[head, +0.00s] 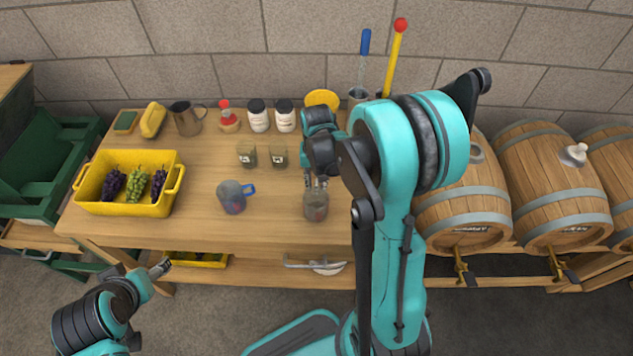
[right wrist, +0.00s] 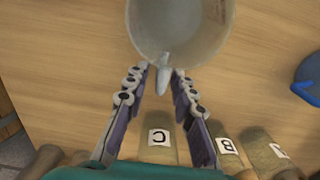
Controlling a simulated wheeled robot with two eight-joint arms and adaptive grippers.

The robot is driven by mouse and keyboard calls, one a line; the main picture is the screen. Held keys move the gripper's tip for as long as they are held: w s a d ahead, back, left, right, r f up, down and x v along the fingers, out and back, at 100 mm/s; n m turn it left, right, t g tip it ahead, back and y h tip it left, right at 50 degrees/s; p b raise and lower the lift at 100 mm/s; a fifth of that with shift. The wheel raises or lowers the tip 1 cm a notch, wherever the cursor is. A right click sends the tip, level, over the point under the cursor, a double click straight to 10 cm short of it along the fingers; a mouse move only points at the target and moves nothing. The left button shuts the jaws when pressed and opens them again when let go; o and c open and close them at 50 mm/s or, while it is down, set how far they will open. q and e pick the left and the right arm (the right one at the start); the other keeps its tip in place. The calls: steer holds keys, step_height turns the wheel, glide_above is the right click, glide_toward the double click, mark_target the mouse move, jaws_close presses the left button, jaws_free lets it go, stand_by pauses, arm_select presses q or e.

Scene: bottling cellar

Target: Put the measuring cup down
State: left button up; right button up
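The measuring cup (head: 316,207) is a clear greyish cup near the front edge of the wooden table. It looks upright and resting on the tabletop. In the right wrist view the cup (right wrist: 178,28) is at the top, its handle pointing toward me. My right gripper (head: 316,184) is low behind the cup. In the right wrist view its fingertips (right wrist: 163,72) stand on either side of the handle, with a small gap, and look open. My left gripper (head: 161,268) is at lower left, away from the table; its fingers are too small to read.
A mug with a blue handle (head: 232,198) stands left of the cup. A yellow crate (head: 128,208) of grapes is at the left. Small labelled jars (head: 247,156) stand behind, one close under my right gripper (right wrist: 162,145). Barrels (head: 465,205) line the right.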

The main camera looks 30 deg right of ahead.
steer(key=shift+r, duration=0.2)
step_height(320, 180, up, 11)
steer(key=p, duration=0.4)
steer(key=shift+f, duration=0.1)
steer(key=s+a+r+n+t, duration=0.6)
steer(key=s+a+r+t, duration=0.1)
steer(key=s+a, duration=0.3)
steer(key=shift+s+a+r, duration=0.2)
steer(key=shift+s+r, duration=0.15)
